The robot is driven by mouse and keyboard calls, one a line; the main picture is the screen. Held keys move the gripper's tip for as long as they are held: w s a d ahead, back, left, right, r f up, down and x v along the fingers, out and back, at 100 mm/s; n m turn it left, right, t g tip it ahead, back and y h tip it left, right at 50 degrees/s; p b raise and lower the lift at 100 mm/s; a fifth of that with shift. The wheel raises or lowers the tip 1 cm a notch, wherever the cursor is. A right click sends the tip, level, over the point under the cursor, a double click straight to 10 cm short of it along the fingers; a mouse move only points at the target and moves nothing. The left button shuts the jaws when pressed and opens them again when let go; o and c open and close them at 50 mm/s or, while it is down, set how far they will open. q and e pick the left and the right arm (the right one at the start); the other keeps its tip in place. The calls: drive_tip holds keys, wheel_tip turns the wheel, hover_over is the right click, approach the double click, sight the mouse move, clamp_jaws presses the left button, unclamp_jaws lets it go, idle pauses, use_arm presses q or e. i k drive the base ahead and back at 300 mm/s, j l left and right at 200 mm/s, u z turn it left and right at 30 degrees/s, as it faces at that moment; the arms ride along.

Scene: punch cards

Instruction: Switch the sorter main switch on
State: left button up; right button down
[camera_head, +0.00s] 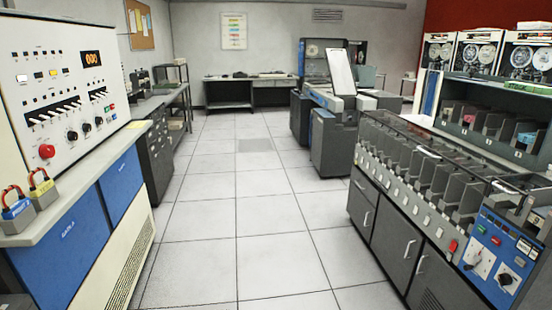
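A long grey card sorter (395,215) with a row of open pockets stands at the right. At its near end is a blue control panel (492,248). The panel carries a switch on a white plate (477,262) and a dark knob (506,279) to the right of it. Small green and red buttons sit above them. A red button (453,246) is on the sorter's edge left of the panel. The labels are too small to read, so I cannot tell which control is the main switch or its position. Neither of my grippers is in view.
A tiled floor aisle (240,215) is clear between the sorter and a control console (60,110) at the left. The console's ledge holds red and yellow padlocks. Another machine (335,130) stands beyond the sorter. A desk (250,80) is at the back wall.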

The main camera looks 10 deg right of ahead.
sight(454, 245)
drive_tip(key=i+j+z, duration=0.1)
drive_tip(key=i, duration=1.25)
drive_tip(key=i+z, duration=0.1)
drive_tip(key=z, duration=0.35)
drive_tip(key=i+z, duration=0.1)
drive_tip(key=z, duration=0.4)
drive_tip(key=j+z, duration=0.1)
drive_tip(key=z, duration=0.35)
drive_tip(key=i, duration=0.1)
